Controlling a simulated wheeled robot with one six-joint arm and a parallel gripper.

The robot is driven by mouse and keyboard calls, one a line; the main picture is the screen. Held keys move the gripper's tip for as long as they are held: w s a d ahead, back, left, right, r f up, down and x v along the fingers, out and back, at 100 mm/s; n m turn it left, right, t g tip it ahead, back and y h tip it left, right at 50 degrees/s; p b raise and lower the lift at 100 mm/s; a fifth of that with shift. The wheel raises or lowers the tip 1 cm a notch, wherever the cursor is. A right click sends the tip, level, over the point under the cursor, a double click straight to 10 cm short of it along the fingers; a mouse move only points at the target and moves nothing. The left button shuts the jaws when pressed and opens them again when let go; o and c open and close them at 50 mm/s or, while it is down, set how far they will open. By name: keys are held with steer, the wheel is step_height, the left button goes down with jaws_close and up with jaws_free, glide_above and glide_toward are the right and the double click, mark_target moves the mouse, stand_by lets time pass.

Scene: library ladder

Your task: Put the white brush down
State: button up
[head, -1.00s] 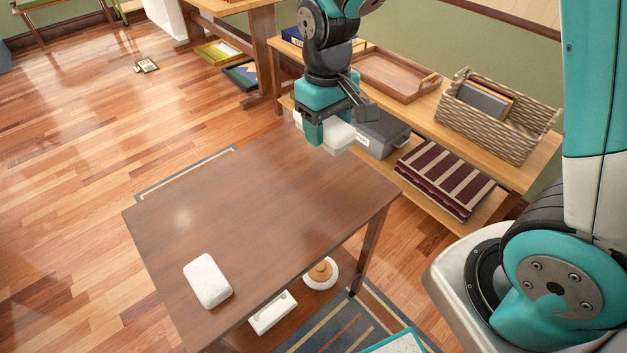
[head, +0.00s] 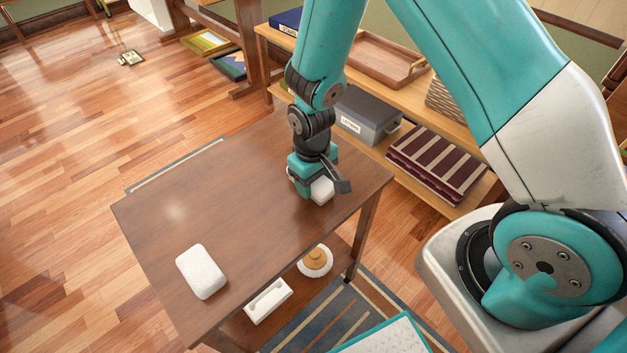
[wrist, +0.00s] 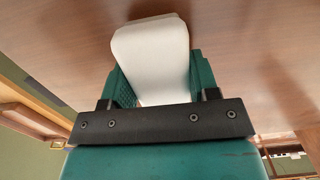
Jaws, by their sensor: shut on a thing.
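My gripper (head: 311,194) points down over the far right part of the brown table (head: 215,230). It is shut on the white brush (head: 323,190), a smooth pale block with rounded edges. In the wrist view the brush (wrist: 152,55) sits between the two teal fingers, its end sticking out toward the tabletop. My gripper hides part of the brush in the head view. The brush is at or just above the tabletop; I cannot tell whether it touches.
A white textured block (head: 202,271) lies on the table's near left part. The tabletop between is clear. The lower shelf holds a white tray-like piece (head: 268,301) and a round brush with a wooden knob (head: 315,261). A bench with a grey box (head: 365,114) stands behind.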

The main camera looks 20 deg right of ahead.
steer(key=shift+f, duration=0.25)
steer(key=o, duration=0.9)
step_height(320, 180, up, 12)
steer(key=s+a+r+n+y, duration=0.1)
steer(key=s+a+r+y, duration=0.1)
steer(key=s+r, duration=0.7)
steer(key=s+a+r+n+y, duration=0.2)
steer(key=s+a+r, duration=0.1)
steer(key=s+r, duration=0.6)
steer(key=shift+t, duration=0.3)
steer(key=shift+r, duration=0.1)
